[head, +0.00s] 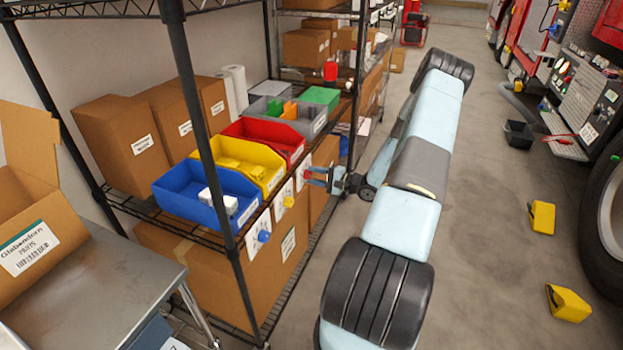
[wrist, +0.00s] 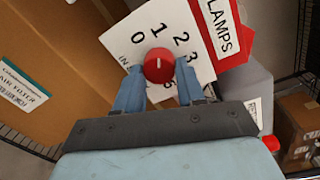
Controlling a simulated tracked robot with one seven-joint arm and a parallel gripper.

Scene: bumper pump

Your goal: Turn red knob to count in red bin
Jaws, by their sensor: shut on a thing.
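The red knob (wrist: 158,65) sits on a white dial card (wrist: 118,42) with the numbers 0, 1, 2 and 3 around it. Its white mark points up in the wrist view, roughly at the 1. My gripper (wrist: 160,84) is shut on the knob, a blue finger on each side. In the head view my gripper (head: 318,178) is at the shelf front, below the red bin (head: 292,152). The red bin carries a "LAMPS" label (wrist: 220,28). What lies inside the red bin is too small to count.
A yellow bin (head: 268,183) and a blue bin (head: 170,200) stand nearer on the shelf, with yellow (head: 288,201) and blue (head: 264,236) knobs below. A grey bin (head: 318,122) stands beyond. A black shelf post (head: 205,130) rises in front.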

